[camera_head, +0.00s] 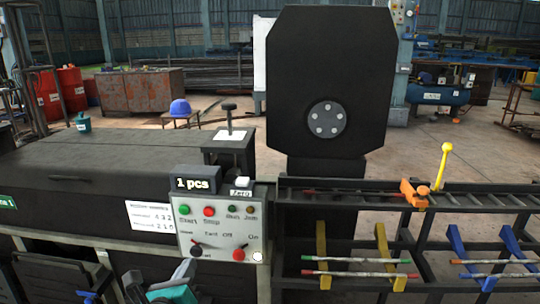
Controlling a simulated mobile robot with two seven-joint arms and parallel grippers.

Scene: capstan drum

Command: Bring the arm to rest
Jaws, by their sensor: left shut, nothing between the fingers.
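My left gripper (186,268) shows at the bottom edge, below the left part of the grey control panel (220,233). Its fingers are shut with nothing between them. The fingertips are just under the panel's left knob (196,247); I cannot tell whether they touch it. Most of the left arm is cut off by the frame's bottom. My right gripper is not in view. The large black drum plate (328,65) with a grey bolted hub stands upright behind the panel.
The panel has a green button (184,210), a red button (209,211) and a "1 pcs" display (195,184) on top. A dark rack (470,197) at right holds yellow and blue bars and thin rods. A dark bench (80,165) stands left; open floor lies behind.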

